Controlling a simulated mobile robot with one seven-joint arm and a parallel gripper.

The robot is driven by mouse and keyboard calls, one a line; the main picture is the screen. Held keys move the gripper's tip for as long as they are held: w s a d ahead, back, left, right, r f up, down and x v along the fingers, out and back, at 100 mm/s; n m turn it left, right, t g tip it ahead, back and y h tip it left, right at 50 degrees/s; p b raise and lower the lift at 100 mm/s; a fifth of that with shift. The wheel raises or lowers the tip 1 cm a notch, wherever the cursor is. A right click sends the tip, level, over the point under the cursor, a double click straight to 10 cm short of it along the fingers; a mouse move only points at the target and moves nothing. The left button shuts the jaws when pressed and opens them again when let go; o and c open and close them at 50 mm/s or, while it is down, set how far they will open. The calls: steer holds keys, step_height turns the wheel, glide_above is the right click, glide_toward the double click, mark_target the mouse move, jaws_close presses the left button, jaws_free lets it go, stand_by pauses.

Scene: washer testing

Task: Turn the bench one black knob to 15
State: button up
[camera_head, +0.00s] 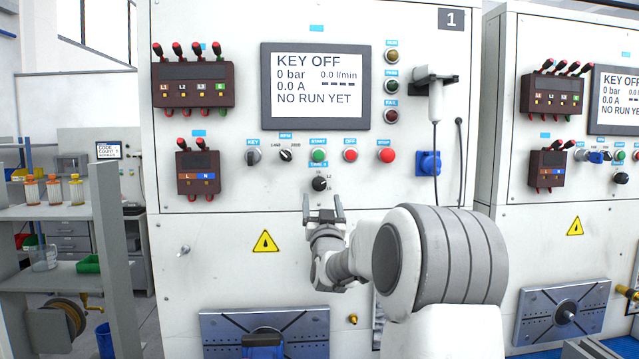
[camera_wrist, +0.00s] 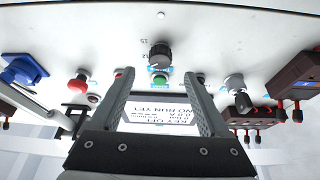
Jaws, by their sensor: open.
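Bench one's black knob (camera_head: 319,184) sits on the white panel below the green start button, with small scale marks beside it. In the wrist view, which is upside down, the black knob (camera_wrist: 160,56) shows beyond the fingertips, with the numbers 15 and 12 to its left. I cannot tell exactly where its pointer stands. My gripper (camera_head: 322,208) is just below the knob in the head view, fingers pointing up. In the wrist view my gripper (camera_wrist: 159,79) is open and empty, its two fingers apart and the knob ahead between them, not touched.
A screen (camera_head: 315,86) reads KEY OFF and NO RUN YET. The key switch (camera_head: 253,155), another black knob (camera_head: 286,155), the start button (camera_head: 319,155) and red buttons (camera_head: 387,155) line up above. A scanner-like device (camera_head: 435,100) hangs at right with a cable. Bench two (camera_head: 560,215) stands right.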

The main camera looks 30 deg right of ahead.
mark_target(319, 186)
steer(key=p+x, duration=0.2)
steer(key=x, duration=0.4)
steer(key=shift+w+d+r, duration=0.1)
steer(key=shift+w, duration=0.15)
jaws_close()
